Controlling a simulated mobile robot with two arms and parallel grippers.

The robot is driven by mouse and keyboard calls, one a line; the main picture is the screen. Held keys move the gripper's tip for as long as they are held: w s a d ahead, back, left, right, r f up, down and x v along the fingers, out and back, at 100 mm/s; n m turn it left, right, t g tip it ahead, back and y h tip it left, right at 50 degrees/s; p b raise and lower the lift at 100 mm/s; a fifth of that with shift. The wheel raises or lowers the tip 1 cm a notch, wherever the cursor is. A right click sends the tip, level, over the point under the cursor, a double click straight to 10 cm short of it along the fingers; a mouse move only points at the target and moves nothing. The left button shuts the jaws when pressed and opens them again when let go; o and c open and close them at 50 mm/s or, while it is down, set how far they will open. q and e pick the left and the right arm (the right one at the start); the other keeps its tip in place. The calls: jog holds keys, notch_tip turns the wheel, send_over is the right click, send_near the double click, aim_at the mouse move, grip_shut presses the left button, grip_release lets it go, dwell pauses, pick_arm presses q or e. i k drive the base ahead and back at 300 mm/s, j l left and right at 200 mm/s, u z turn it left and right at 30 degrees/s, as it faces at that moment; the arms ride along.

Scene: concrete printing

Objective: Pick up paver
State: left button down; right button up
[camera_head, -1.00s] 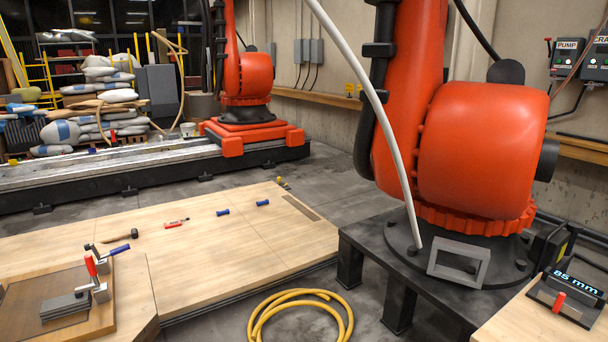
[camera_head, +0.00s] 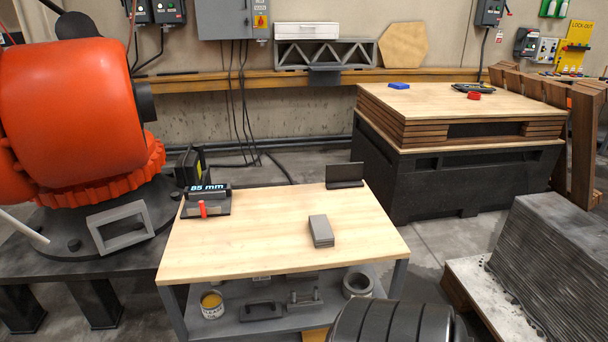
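A grey rectangular block (camera_head: 321,231), which looks like the paver, lies on the wooden top of a small table (camera_head: 260,240), right of its middle. It seems to be made of a few thin layers, with its long side running away from me. Nothing touches it from above. Neither of my grippers is in view.
On the same table stand a device reading "85 mm" (camera_head: 206,201) at the left and a dark angle plate (camera_head: 345,176) at the back right. An orange robot arm (camera_head: 75,110) stands left. A layered grey block (camera_head: 560,255) sits at the right.

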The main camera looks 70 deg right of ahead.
aim_at(322, 234)
jog(key=z, duration=2.2)
jog(key=i+l+u, duration=0.15)
jog(key=l, duration=0.15)
jog(key=i+l+u, duration=0.2)
jog(key=k+l, duration=0.05)
jog(key=k, duration=0.05)
